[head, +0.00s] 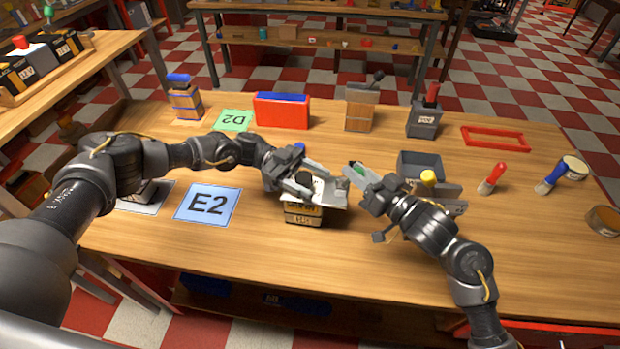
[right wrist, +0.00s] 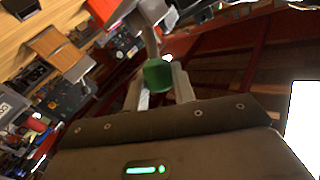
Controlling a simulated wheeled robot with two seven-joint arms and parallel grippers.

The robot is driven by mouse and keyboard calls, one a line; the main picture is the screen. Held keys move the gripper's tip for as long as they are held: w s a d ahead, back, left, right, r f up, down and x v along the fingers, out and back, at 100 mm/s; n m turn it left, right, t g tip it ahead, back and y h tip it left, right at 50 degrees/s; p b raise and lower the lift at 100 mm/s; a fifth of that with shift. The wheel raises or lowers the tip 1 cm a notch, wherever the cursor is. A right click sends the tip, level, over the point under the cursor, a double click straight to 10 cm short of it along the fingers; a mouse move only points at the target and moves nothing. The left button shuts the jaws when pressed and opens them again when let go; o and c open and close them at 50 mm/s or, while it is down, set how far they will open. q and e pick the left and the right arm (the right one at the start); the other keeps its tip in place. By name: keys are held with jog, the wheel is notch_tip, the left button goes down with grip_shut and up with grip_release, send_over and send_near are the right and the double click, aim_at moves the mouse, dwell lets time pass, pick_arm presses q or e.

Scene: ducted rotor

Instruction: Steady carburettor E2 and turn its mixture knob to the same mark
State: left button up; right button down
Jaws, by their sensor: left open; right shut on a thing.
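A small wood-brown block with dark bands and labels (head: 303,217) stands on the table right of the blue E2 card (head: 208,205). Its label is too small to read, and its top is partly hidden. My left gripper (head: 304,183) is open at the block's upper part, fingers pointing right; I cannot tell whether they touch it. My right gripper (head: 357,174) is shut on a small green piece, right of and above the block. In the right wrist view the green piece (right wrist: 158,76) sits between the fingers, with a grey stem beyond it.
A green D2 card (head: 233,120), a red box with a blue top (head: 282,110), a wooden block (head: 361,107) and a grey block with a red top (head: 425,118) stand behind. The front table is clear.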

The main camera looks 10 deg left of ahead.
pick_arm(q)
jog(key=shift+c, duration=0.2)
jog(key=c, duration=0.9)
jog(key=shift+c, duration=0.3)
